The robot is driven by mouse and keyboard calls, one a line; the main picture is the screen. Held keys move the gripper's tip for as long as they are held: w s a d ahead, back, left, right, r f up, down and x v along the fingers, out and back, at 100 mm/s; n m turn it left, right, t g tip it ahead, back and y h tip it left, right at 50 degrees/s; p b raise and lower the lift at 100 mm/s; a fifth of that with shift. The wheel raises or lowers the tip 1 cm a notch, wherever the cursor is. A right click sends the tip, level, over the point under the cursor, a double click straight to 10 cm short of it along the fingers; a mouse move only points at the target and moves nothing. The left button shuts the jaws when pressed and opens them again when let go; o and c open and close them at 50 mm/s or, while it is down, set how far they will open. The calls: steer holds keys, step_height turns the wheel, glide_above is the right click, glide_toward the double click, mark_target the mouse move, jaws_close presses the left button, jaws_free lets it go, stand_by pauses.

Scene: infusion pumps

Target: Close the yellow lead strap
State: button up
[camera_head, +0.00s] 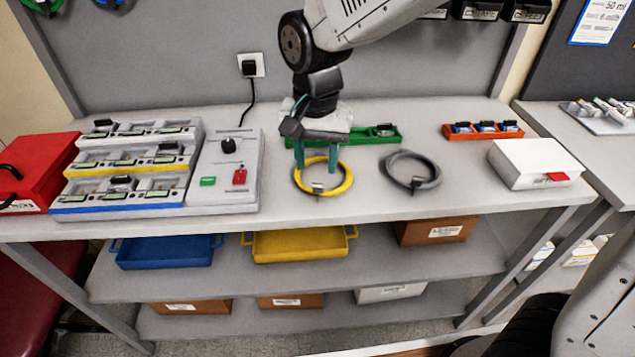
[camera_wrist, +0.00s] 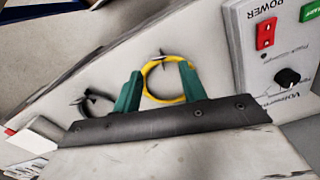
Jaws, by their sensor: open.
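The yellow lead (camera_head: 342,187) lies coiled in a ring on the bench top, with a small dark strap (camera_head: 317,188) at its front edge. It also shows in the wrist view (camera_wrist: 151,68), between and beyond the teal fingers. My gripper (camera_head: 316,168) is above the ring, its fingers pointing down and apart, with nothing between them. In the wrist view my gripper (camera_wrist: 160,88) is open around part of the ring's outline. I cannot tell whether the fingers touch the lead, or whether the strap is open.
A grey coiled lead (camera_head: 412,184) lies just right of the yellow one. A grey power box (camera_head: 226,180) with a red switch stands to the left, beside the pump rack (camera_head: 128,165). A green tray (camera_head: 370,138) is behind, and a white box (camera_head: 534,165) is at the right.

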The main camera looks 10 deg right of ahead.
mark_target(317, 184)
step_height(317, 184, down, 6)
steer(key=shift+d+f, duration=0.1)
steer(key=shift+f, duration=0.15)
jaws_close()
